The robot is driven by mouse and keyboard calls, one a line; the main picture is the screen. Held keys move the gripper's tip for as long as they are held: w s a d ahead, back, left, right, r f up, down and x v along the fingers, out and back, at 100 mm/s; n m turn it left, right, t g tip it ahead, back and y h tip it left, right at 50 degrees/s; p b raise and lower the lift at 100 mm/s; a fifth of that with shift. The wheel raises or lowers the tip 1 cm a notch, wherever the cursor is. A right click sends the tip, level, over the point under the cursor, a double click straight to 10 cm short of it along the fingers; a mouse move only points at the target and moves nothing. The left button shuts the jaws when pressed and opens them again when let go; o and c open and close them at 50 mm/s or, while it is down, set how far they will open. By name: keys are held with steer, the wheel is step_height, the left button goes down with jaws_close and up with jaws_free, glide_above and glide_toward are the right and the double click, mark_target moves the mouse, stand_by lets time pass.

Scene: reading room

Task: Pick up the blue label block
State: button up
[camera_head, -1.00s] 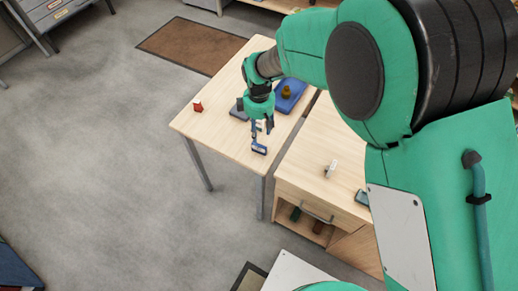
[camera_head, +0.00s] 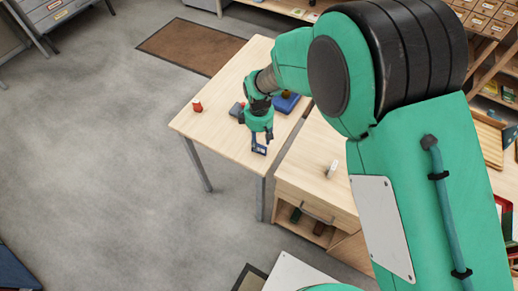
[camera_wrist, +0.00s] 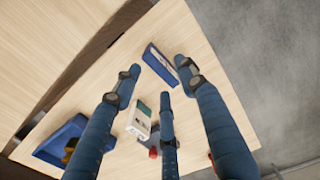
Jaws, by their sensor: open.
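The blue label block (camera_head: 259,150), with a pale label on its face, stands near the front corner of the light wooden table (camera_head: 215,128). In the wrist view the blue label block (camera_wrist: 162,64) shows just beyond the fingertips. My gripper (camera_head: 262,142) is over that corner, pointing down at the block, its fingers partly overlapping it. In the wrist view my gripper (camera_wrist: 158,82) has its three fingers spread and empty. I cannot tell whether any finger touches the block.
A white and green block (camera_wrist: 140,118) is close beside the fingers. A blue tray (camera_wrist: 48,140) with a brownish thing lies farther off. A red object (camera_head: 197,105) stands at the table's left. A wooden cabinet (camera_head: 318,165) stands right, across a narrow gap.

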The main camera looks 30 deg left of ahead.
mark_target(259, 147)
steer(key=shift+d+f+b, duration=0.1)
steer(key=shift+f+b, duration=0.55)
steer(key=shift+f, duration=1.8)
steer(key=shift+c, duration=0.5)
jaws_close()
